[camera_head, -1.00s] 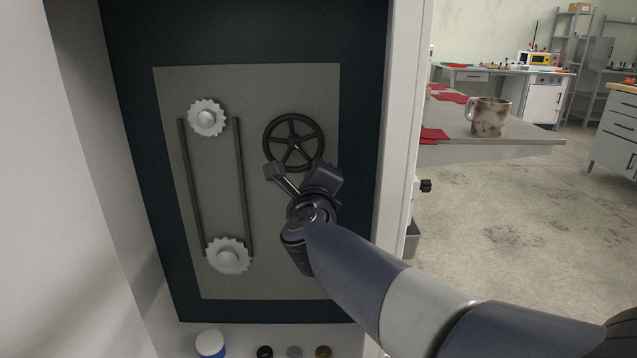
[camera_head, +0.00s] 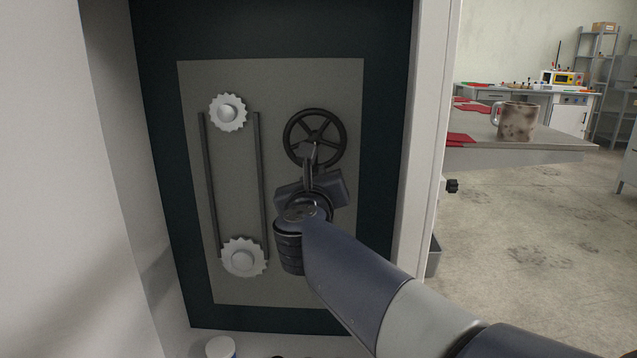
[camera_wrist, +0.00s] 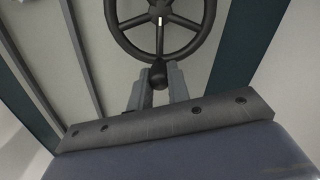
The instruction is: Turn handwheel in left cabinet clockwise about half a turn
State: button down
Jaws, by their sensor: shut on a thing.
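The black spoked handwheel (camera_head: 315,136) is upright on the grey panel inside the cabinet, right of the two toothed wheels. It also shows at the top of the wrist view (camera_wrist: 160,17), with a short white mark on its lower spoke. My gripper (camera_head: 308,157) reaches up to the lower part of the wheel. In the wrist view, its fingers (camera_wrist: 157,82) are shut on a dark round knob (camera_wrist: 158,74) at the bottom of the rim. The fingers hide part of the knob.
Pale toothed wheels (camera_head: 228,113) and (camera_head: 243,258) and two dark vertical bars are left of the handwheel. The cabinet's white side wall (camera_head: 423,150) stands close on the right. Outside, a stained mug (camera_head: 517,121) stands on a table. A white-lidded jar (camera_head: 220,347) is below the panel.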

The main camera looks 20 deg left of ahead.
jog(key=shift+a, duration=0.1)
dwell(0.4)
jog(key=c, duration=1.3)
grip_release()
jog(key=shift+c, duration=0.2)
jog(key=shift+s, duration=0.1)
jog(key=p+v, duration=0.1)
jog(key=v, duration=0.9)
jog(key=shift+s+p, duration=0.35)
jog(key=shift+p, duration=0.05)
jog(key=shift+b+x, duration=0.85)
jog(key=shift+x, duration=4.55)
